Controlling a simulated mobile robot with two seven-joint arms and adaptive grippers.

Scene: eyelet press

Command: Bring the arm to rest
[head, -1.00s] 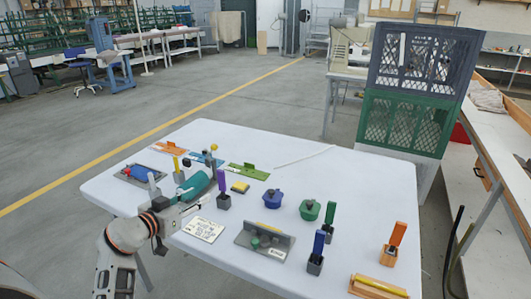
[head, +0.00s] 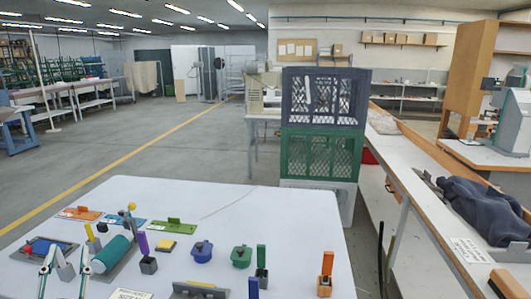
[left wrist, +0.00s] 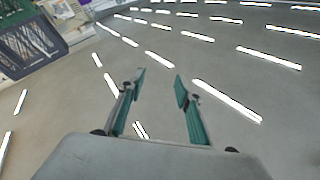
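My left gripper (head: 67,262) stands at the bottom left of the head view, at the near left part of the white table (head: 190,215). Its two thin fingers point up and are spread apart. In the left wrist view the gripper (left wrist: 160,82) is open with nothing between its fingers, and it faces the ceiling lights. A teal cylinder (head: 110,252) lies on the table just right of the gripper. My right gripper is out of view.
The table holds coloured plates such as an orange one (head: 80,213), a blue pot (head: 201,251), a green pot (head: 241,256) and several upright coloured handles. Stacked crates (head: 322,125) stand behind it. A long bench (head: 425,185) runs along the right. Floor at left is clear.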

